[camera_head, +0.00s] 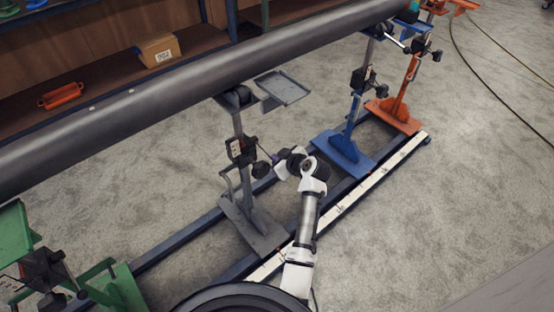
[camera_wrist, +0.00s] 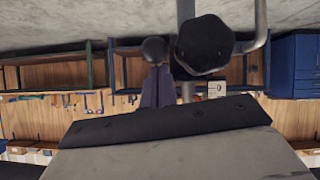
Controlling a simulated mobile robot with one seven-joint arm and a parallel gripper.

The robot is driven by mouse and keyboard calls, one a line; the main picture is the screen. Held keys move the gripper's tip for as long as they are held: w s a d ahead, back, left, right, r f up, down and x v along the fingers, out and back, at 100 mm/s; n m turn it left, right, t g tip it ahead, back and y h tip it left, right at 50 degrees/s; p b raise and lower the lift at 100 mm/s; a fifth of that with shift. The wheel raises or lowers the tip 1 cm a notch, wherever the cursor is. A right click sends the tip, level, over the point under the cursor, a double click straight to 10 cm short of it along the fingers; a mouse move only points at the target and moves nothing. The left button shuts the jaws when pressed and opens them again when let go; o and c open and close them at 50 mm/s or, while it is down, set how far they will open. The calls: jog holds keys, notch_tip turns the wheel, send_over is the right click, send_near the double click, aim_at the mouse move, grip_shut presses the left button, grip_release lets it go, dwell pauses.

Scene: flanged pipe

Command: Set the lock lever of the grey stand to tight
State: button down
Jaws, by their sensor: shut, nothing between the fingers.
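The grey stand (camera_head: 240,180) stands on the floor rails under the long pipe, with a dark clamp block (camera_head: 241,150) partway up its post. A round black knob (camera_head: 262,169) sticks out from the block toward my arm; it looks large in the wrist view (camera_wrist: 205,45). A small black ball (camera_wrist: 154,49), apparently the lock lever's end, shows left of that knob in the wrist view. My gripper (camera_head: 272,157) is beside the block on its right; its shut, empty fingers (camera_wrist: 156,72) point at the ball. I cannot tell whether they touch it. The lever's setting is not clear.
The grey pipe (camera_head: 200,80) runs across above the stand. A blue stand (camera_head: 345,145) and an orange stand (camera_head: 398,110) are to the right, a green stand (camera_head: 118,288) to the left. A shelf with a cardboard box (camera_head: 158,50) is behind.

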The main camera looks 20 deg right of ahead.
jog(key=shift+s+f+t+y+b, duration=0.15)
jog(key=shift+f+t+b, duration=0.3)
jog(key=shift+f+b, duration=1)
jog(key=shift+f+t+y+b, duration=0.25)
jog(key=shift+f+t+b, duration=0.2)
jog(key=shift+b, duration=1.85)
notch_tip(320, 180, down, 2)
jog(key=b, duration=0.4)
jog(key=shift+f+b, duration=0.25)
jog(key=shift+b, duration=0.05)
jog(key=shift+f, duration=0.1)
jog(key=shift+a, duration=0.1)
